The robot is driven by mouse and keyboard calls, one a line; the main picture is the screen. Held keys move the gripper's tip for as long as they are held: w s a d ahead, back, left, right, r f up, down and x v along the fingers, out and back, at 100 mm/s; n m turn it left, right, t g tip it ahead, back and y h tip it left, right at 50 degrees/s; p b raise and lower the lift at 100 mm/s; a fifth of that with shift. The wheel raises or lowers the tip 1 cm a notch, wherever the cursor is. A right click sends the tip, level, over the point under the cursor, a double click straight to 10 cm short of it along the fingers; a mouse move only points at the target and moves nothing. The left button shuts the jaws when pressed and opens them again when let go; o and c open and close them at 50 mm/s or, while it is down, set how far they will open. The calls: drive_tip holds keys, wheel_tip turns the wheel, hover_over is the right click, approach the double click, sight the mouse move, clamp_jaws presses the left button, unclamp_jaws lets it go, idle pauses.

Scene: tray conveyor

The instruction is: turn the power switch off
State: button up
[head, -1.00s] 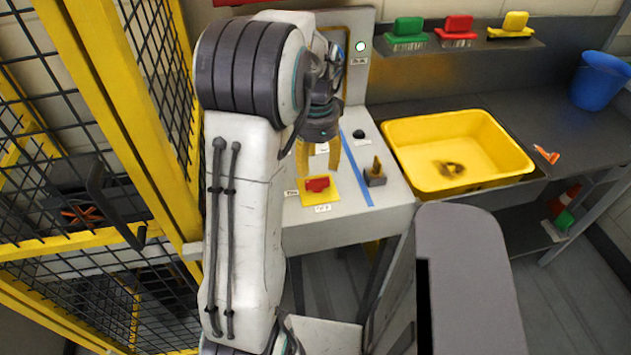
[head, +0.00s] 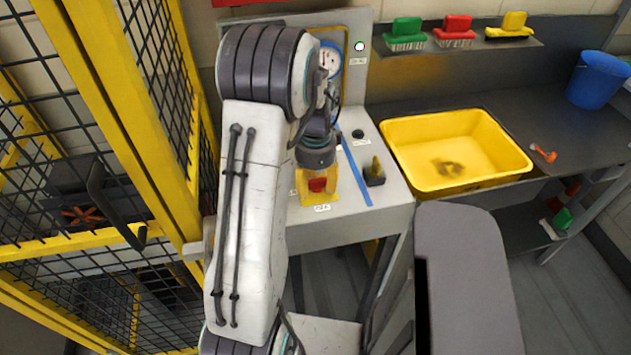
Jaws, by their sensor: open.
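The power switch (head: 317,184) is a red knob on a yellow plate, on the front left of the grey control panel (head: 376,206). My gripper hides the upper part of the plate. A round lamp (head: 360,46) on the upright back panel glows pale green.
A black button (head: 358,134) and a small dark lever block (head: 374,174) stand right of the blue stripe (head: 355,175). A yellow tub (head: 510,168) is further right. A yellow mesh fence (head: 95,120) stands close on the left.

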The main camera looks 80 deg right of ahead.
clamp_jaws()
idle(0.5)
drive_tip(key=n+b, duration=0.1)
drive_tip(key=n, duration=0.3)
drive_tip(key=shift+s+f, duration=0.1)
drive_tip(key=n+b, duration=0.1)
drive_tip(key=n, duration=0.3)
drive_tip(key=shift+s+n+b, duration=0.15)
drive_tip(key=shift+n+b, duration=0.15)
drive_tip(key=shift+b, duration=0.05)
drive_tip(key=n, duration=0.4)
drive_tip(key=shift+s+b, duration=0.1)
drive_tip(key=shift+b, duration=0.3)
drive_tip(key=shift+d+n+b, duration=0.2)
drive_tip(key=shift+n+b, duration=0.15)
drive_tip(key=shift+n, duration=2.35)
